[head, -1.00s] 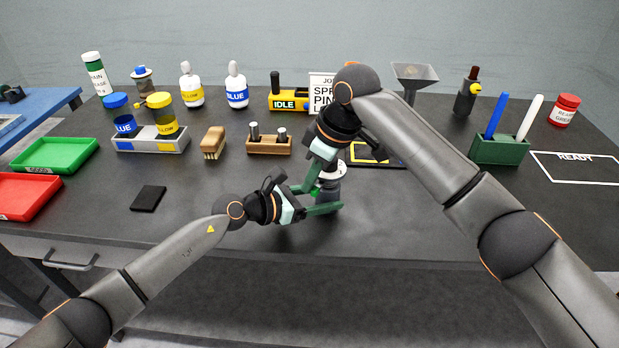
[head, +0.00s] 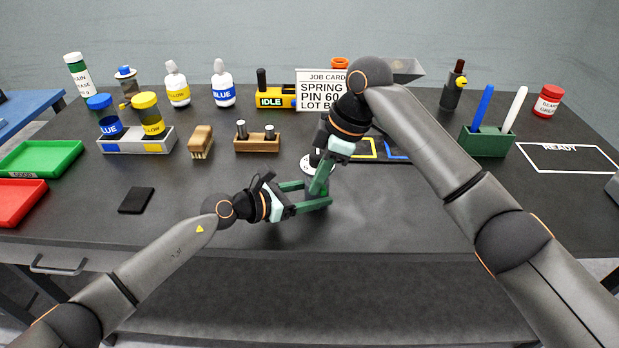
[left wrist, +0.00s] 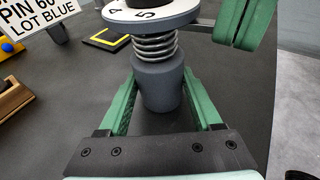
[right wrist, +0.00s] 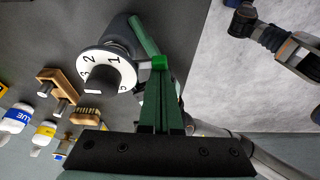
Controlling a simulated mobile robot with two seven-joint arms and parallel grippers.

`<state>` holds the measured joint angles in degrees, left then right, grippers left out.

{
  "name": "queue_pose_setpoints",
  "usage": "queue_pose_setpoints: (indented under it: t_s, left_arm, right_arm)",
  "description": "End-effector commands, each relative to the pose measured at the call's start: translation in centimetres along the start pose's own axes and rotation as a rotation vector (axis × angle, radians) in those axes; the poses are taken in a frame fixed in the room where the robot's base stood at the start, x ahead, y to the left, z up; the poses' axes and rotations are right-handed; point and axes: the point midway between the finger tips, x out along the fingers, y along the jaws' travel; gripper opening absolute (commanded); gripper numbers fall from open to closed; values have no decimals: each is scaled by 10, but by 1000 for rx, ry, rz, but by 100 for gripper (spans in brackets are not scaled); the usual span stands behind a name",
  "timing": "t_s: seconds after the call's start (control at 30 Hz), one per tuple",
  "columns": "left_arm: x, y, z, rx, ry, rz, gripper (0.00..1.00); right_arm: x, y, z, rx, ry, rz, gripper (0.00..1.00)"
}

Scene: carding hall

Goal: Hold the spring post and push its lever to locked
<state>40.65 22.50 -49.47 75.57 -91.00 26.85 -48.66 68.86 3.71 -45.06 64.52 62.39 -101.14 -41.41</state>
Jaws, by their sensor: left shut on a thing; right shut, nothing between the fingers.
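The spring post (left wrist: 158,80) has a grey body, a coil spring and a white numbered dial with a black knob on top. My left gripper (left wrist: 158,105) is shut around its grey body, one finger on each side. In the head view the left gripper (head: 318,194) and right arm hide most of the post; part of the white dial (head: 308,165) shows. My right gripper (head: 317,190) is shut and empty, pointing down beside the post. In the right wrist view its fingertips (right wrist: 160,68) are close beside the dial (right wrist: 103,70). A small bright green piece shows there; I cannot tell whether it is the lever.
A job card (head: 322,88) and a yellow IDLE box (head: 276,98) stand behind. A wooden block with pins (head: 257,144), a brush (head: 201,141) and a black pad (head: 137,200) lie left. A green pen holder (head: 487,141) stands right. The front table area is clear.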

Motion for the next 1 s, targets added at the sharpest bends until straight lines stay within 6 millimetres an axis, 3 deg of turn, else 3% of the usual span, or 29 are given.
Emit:
queue_pose_setpoints:
  t_s: [0.37,1.0]
  left_arm:
    - [0,0,0,0,1,0,0]
    - [0,0,0,0,1,0,0]
  right_arm:
    - [-2,1,6,1,-1,1,0]
    - [2,10,-7,1,0,2,0]
